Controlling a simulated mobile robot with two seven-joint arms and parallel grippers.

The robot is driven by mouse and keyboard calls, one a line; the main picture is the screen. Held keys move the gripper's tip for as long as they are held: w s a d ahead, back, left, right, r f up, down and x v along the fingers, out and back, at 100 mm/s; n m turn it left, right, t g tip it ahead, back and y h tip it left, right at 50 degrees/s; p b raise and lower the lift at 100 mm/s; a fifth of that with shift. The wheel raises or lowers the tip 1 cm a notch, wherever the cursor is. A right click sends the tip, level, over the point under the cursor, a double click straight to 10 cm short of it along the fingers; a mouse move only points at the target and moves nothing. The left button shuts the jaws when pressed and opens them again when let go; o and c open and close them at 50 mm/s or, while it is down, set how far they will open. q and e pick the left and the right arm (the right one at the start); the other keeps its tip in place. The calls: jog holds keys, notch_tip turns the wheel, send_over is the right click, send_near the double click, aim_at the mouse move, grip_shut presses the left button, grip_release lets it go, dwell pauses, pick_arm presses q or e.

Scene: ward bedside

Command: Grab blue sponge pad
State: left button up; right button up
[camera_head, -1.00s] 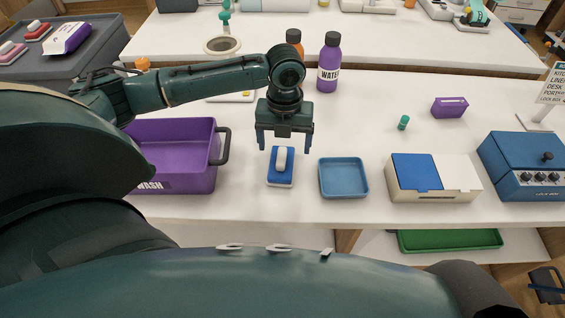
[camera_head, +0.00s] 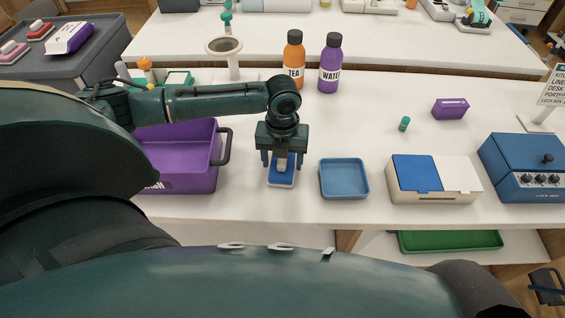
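The blue sponge pad (camera_head: 281,181) lies on the white table, on a pale base with a white upright grip on top. My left gripper (camera_head: 282,163) is lowered right over it, pointing down. Its fingers stand on the left and right of the white grip and hide part of the pad. Whether they touch the grip is too small to tell. The pad appears to rest on the table. My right gripper is not in view.
A purple wash basin (camera_head: 180,182) stands close left, a shallow blue tray (camera_head: 344,181) close right. Farther right are a cream box (camera_head: 434,190) and a blue box with knobs (camera_head: 520,185). Orange (camera_head: 294,62) and purple (camera_head: 330,66) bottles stand behind. The back right is mostly clear.

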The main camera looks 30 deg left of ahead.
pick_arm(q)
jog(key=c, duration=0.6)
jog(key=shift+r, duration=0.15)
